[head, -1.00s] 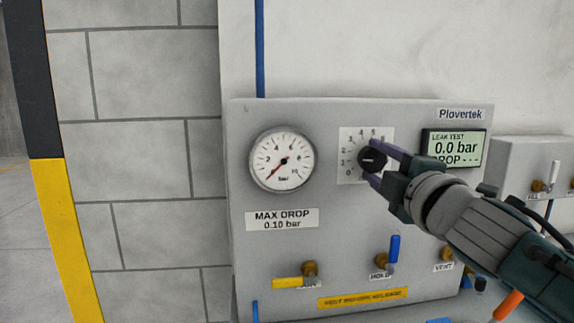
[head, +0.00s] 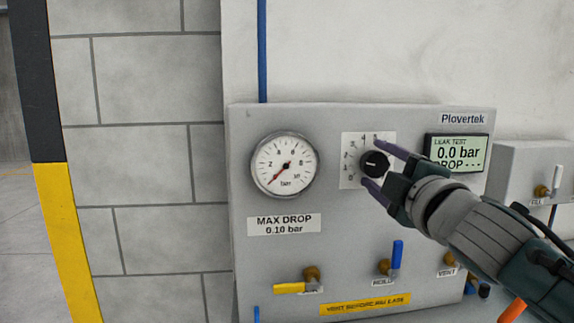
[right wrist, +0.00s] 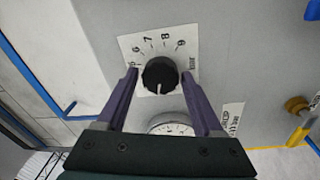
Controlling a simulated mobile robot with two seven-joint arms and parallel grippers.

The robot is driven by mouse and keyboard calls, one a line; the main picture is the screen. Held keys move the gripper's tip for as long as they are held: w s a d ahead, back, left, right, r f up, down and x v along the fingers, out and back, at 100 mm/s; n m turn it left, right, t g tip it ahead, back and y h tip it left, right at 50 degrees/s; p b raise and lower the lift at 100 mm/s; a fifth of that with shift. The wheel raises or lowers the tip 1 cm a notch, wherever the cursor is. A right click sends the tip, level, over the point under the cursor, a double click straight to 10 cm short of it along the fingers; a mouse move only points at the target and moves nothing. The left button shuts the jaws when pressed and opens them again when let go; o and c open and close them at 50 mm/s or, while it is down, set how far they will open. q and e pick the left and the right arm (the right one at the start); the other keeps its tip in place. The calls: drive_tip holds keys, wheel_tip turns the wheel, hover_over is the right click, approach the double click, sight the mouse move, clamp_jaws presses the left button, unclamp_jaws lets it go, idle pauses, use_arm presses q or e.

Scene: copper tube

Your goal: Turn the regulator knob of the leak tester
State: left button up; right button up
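The leak tester (head: 240,225) is a grey wall panel. Its black, round regulator knob (head: 375,164) sits on a white numbered scale plate in the head view. The knob also shows in the right wrist view (right wrist: 160,74), with a white pointer mark towards the bottom of that picture. My right gripper (head: 369,161) has its purple fingers on either side of the knob, open, with a visible gap at each side. The round gauge (head: 285,165) has its red needle near zero. The display (head: 457,151) reads 0.0 bar. My left gripper is not in view.
Below the knob are a yellow-handled valve (head: 290,288), a blue-handled valve (head: 397,255) and a vent valve (head: 449,258). A smaller grey box (head: 520,170) with another valve stands at the right. A blue pipe (head: 262,50) runs up the wall.

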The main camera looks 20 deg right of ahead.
drive_tip(key=shift+o, duration=0.9)
drive_tip(key=shift+s, duration=0.15)
drive_tip(key=b+v, duration=0.1)
drive_tip(key=v, duration=0.8)
drive_tip(key=shift+s, duration=0.35)
drive_tip(key=shift+a+f, duration=0.1)
